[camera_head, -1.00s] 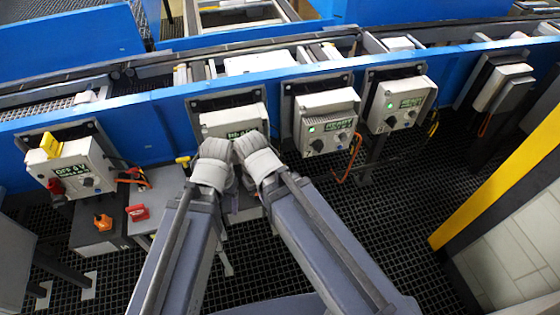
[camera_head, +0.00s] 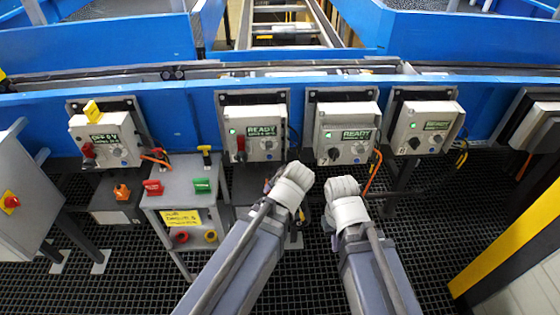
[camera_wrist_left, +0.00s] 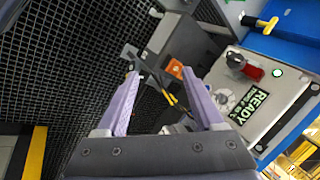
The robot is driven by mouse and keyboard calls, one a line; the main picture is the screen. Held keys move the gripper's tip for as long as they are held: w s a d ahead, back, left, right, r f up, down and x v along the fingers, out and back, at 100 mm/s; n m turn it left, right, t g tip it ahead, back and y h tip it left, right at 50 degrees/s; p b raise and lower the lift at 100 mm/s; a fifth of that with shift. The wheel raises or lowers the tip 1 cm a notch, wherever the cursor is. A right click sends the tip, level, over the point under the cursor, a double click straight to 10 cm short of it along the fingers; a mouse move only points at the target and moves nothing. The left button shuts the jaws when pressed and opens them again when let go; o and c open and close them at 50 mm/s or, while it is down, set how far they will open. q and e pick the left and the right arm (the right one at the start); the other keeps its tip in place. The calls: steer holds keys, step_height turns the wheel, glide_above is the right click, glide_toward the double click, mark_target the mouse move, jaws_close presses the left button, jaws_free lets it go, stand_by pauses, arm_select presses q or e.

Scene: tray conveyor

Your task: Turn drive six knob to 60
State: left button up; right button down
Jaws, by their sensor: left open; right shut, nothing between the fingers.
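The drive six box (camera_head: 254,152) is the white box left of the box marked 7. It has a lit green lamp, a READY sign, a red handle (camera_head: 240,144) and a grey knob (camera_head: 267,145). In the left wrist view a READY box (camera_wrist_left: 275,108) with a red handle and a grey knob (camera_wrist_left: 235,61) stands right of my fingers. The knob's setting is too small to read. My left gripper (camera_wrist_left: 160,76) is open and empty, apart from the box. My right gripper (camera_head: 341,191) is shut and empty, below the box marked 7; its fingertips are mostly hidden.
The boxes marked 7 (camera_head: 345,146) and 8 (camera_head: 422,138) stand to the right. An OFF box (camera_head: 107,140) with a yellow tag is at left. A grey control stand (camera_head: 182,172) is between. Orange cables hang beside several boxes. A yellow post (camera_head: 510,240) is at right.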

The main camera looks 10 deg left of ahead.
arm_select(q)
steer(key=w+a+f+m+t+y+b, duration=0.2)
steer(key=w+a+f+m+t+b, duration=0.15)
steer(key=w+b, duration=0.25)
steer(key=m+t+h+b, duration=0.2)
steer(key=m+t+b, duration=0.8)
steer(key=m+b, duration=0.85)
glide_toward(269, 147)
steer(key=shift+w+f+p, duration=0.2)
steer(key=shift+w+p, duration=0.1)
steer(key=shift+w, duration=0.05)
steer(key=x, duration=0.8)
steer(key=shift+s, duration=0.1)
jaws_close()
